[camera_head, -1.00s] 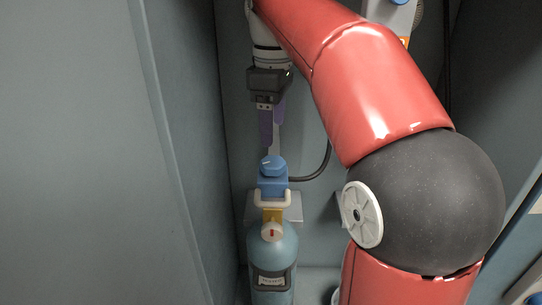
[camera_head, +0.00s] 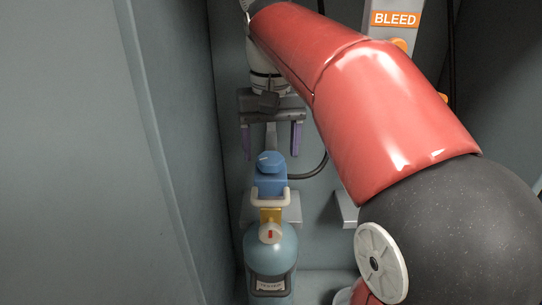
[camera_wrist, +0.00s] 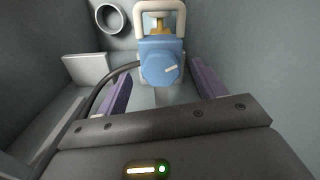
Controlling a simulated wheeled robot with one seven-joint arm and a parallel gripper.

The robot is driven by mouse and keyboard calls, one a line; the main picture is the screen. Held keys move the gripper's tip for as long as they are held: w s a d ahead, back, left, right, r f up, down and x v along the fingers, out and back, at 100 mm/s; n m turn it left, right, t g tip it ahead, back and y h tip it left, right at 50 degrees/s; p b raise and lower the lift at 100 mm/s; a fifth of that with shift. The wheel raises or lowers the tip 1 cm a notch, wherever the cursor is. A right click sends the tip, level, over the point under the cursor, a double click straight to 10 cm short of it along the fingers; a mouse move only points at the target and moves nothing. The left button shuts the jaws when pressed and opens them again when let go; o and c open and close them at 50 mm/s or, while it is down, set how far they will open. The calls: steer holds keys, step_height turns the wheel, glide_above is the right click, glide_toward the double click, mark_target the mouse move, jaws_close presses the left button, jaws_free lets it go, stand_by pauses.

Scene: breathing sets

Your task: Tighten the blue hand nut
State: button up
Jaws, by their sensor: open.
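The blue hand nut (camera_head: 270,161) is a faceted knob with a white mark. In the wrist view the hand nut (camera_wrist: 161,70) faces the camera, pictured between the two purple fingers. My gripper (camera_head: 271,155) is open and empty, its fingers spread wide and pointing down. In the head view it shows above and behind the nut. I see no contact between the fingers and the nut. My gripper also shows in the wrist view (camera_wrist: 160,82).
A cream handle (camera_head: 272,199) and a yellow fitting are in front of the blue block. A black hose (camera_head: 318,165) runs from the block to the right. Grey walls stand close on the left and behind. An orange BLEED label (camera_head: 395,18) is at the upper right.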

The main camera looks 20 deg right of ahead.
steer(key=shift+f, duration=0.85)
steer(key=c, duration=1)
steer(key=shift+o, duration=0.2)
steer(key=shift+r+n, duration=0.1)
steer(key=shift+n, duration=0.2)
